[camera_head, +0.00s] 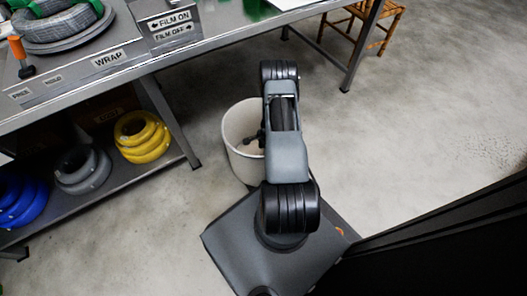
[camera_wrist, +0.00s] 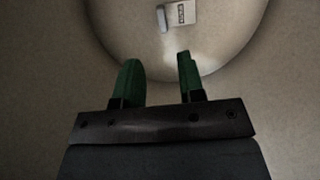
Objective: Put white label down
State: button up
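A small white label (camera_wrist: 181,13) with dark print lies at the bottom of the round bin (camera_wrist: 236,35), at the top of the wrist view. My gripper (camera_wrist: 157,60) has two green fingers, spread apart with nothing between them. It points down into the bin, and the label is apart from the fingertips. In the head view my arm reaches over the off-white bin (camera_head: 233,125). The label does not show there, and my gripper is mostly hidden behind the arm and the bin's rim.
A small grey piece (camera_wrist: 162,18) lies beside the label. The workbench (camera_head: 75,92) at left carries a grey cable coil (camera_head: 62,27) and an orange-handled tool (camera_head: 19,52). Yellow (camera_head: 142,137), grey (camera_head: 82,170) and blue (camera_head: 22,200) coils sit on its lower shelf. The floor at right is clear.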

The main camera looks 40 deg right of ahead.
jog(key=w+a+r+n, duration=0.2)
jog(key=a+r+n, duration=0.1)
jog(key=r, duration=0.6)
jog(key=w+a+r+n+t, duration=0.1)
jog(key=w+a+r+n, duration=0.2)
jog(key=r, duration=0.6)
jog(key=w+a+r+n, duration=0.1)
jog(key=a+r+n, duration=0.25)
jog(key=r, duration=0.55)
jog(key=s+a+r+n+t+h, duration=0.1)
jog(key=s+a+r+n+h, duration=0.1)
jog(key=s+a+r+n, duration=0.8)
jog(key=s+a+r, duration=0.2)
jog(key=s+r, duration=0.3)
jog(key=r, duration=0.2)
jog(key=shift+a, duration=0.35)
